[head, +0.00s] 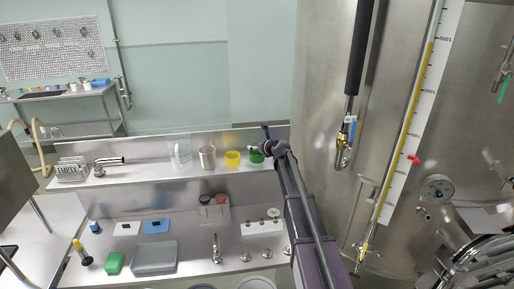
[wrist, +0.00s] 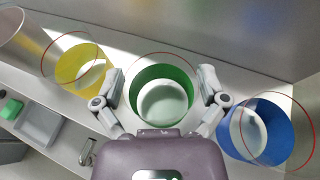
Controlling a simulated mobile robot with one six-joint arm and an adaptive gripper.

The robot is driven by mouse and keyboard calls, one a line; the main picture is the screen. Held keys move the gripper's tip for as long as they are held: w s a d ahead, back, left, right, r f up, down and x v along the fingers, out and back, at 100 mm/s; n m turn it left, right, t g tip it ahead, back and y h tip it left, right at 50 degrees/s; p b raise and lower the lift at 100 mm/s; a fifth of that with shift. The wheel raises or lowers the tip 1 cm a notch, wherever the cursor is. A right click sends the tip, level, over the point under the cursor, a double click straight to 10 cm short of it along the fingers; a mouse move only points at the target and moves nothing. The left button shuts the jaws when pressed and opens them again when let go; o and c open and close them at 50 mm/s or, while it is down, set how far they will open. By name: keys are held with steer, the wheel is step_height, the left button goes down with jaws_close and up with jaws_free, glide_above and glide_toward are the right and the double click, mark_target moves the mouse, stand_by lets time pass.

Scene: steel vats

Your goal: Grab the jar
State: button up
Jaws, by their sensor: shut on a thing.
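A green jar (wrist: 147,84) with a pale inside and a thin red rim line stands upright on the steel shelf. My gripper (wrist: 162,84) has one finger on each side of it and is shut on it. In the head view my gripper (head: 270,144) is at the right end of the back shelf, and the green jar (head: 256,157) shows just left of it, partly covered by it. I cannot tell whether the jar's base touches the shelf.
A yellow jar (wrist: 82,72) stands close on the left and a blue jar (wrist: 279,134) close on the right in the wrist view. A metal cup (head: 207,157) and a clear beaker (head: 180,149) stand farther left. A large steel vat (head: 320,90) rises on the right.

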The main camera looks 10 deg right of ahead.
steer(key=s+d+r+p, duration=0.4)
steer(key=s+d, duration=0.7)
steer(key=shift+s+d+r, duration=0.2)
steer(key=shift+r, duration=0.05)
steer(key=shift+f, duration=0.15)
stand_by(0.6)
